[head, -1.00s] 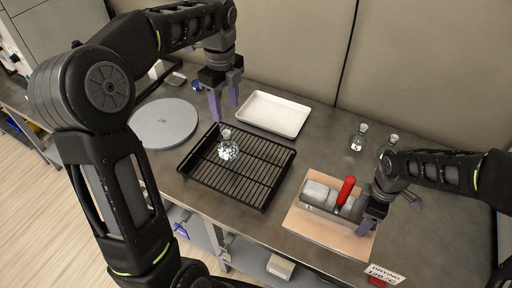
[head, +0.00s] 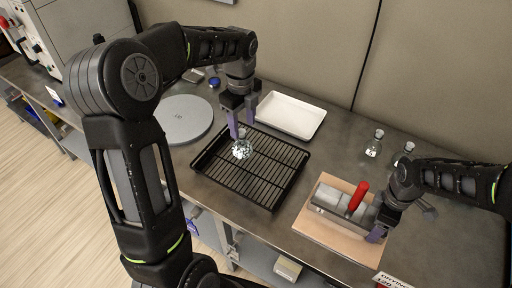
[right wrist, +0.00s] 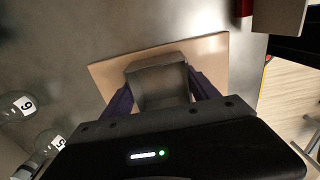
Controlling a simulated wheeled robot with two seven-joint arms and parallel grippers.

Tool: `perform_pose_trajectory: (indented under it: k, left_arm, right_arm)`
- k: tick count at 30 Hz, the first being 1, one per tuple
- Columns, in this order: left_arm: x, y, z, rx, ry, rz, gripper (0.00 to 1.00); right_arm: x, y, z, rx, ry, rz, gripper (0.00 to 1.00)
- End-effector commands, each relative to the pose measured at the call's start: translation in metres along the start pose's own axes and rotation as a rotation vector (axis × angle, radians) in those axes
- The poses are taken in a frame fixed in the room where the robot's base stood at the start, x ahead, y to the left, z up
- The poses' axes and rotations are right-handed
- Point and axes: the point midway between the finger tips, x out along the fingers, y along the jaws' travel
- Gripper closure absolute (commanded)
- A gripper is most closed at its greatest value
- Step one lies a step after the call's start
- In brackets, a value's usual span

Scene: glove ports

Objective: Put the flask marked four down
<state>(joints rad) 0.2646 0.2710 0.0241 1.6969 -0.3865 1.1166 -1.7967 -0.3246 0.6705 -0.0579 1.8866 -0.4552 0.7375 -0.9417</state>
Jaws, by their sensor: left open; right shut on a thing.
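A small clear flask (head: 242,150) stands on the black wire rack (head: 285,190) in the head view; its mark cannot be read. My left gripper (head: 242,130) is open, pointing down with its purple fingers at the flask's neck; whether they touch it cannot be told. My right gripper (head: 378,232) is shut on the end of a grey block-like holder (head: 330,196), which has a red handle (head: 358,196) and rests on a tan board (head: 312,228). The right wrist view shows the grey holder (right wrist: 158,85) between the purple fingers.
Two clear flasks (head: 373,149) stand at the right near the back wall; the right wrist view shows numbered labels on them (right wrist: 25,104). A white tray (head: 290,115) lies behind the rack. A grey round plate (head: 184,119) is left of it. Bare bench lies between tray and flasks.

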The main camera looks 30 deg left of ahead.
Motion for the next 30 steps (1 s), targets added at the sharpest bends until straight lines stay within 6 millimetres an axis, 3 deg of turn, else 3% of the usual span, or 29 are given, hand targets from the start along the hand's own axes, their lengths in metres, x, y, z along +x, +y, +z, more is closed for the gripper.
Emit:
perform_pose_trajectory:
  k: [11,30]
  left_arm:
    - [0.047,0.004,0.002,0.000,0.000,0.003,0.49]
    - [0.049,0.004,0.002,0.000,0.000,0.001,0.49]
  right_arm:
    - [0.000,0.000,0.000,0.000,0.000,0.001,0.89]
    - [0.000,0.000,0.000,0.000,0.000,0.001,0.89]
